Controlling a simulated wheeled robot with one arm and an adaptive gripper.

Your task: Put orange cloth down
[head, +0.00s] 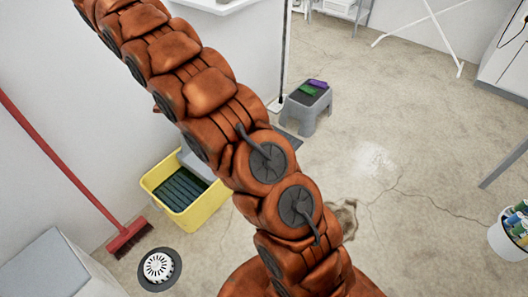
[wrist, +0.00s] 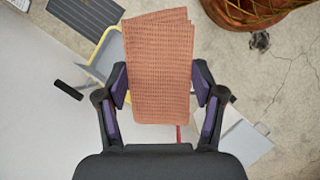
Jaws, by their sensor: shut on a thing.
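The orange cloth (wrist: 160,65) is a folded, textured cloth in the wrist view. My gripper (wrist: 160,88) is shut on it, with a dark finger with purple pads at each side of its lower part. The cloth hides part of the yellow bucket behind it. In the head view my arm crosses the middle, and neither the gripper nor the cloth shows there.
A yellow mop bucket (head: 203,202) stands left of my arm, near a red broom (head: 130,237) and a round floor drain (head: 159,267). A grey step stool (head: 304,112) holds a green and a purple item. A white bucket (head: 506,238) with bottles stands right. Open floor lies right of centre.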

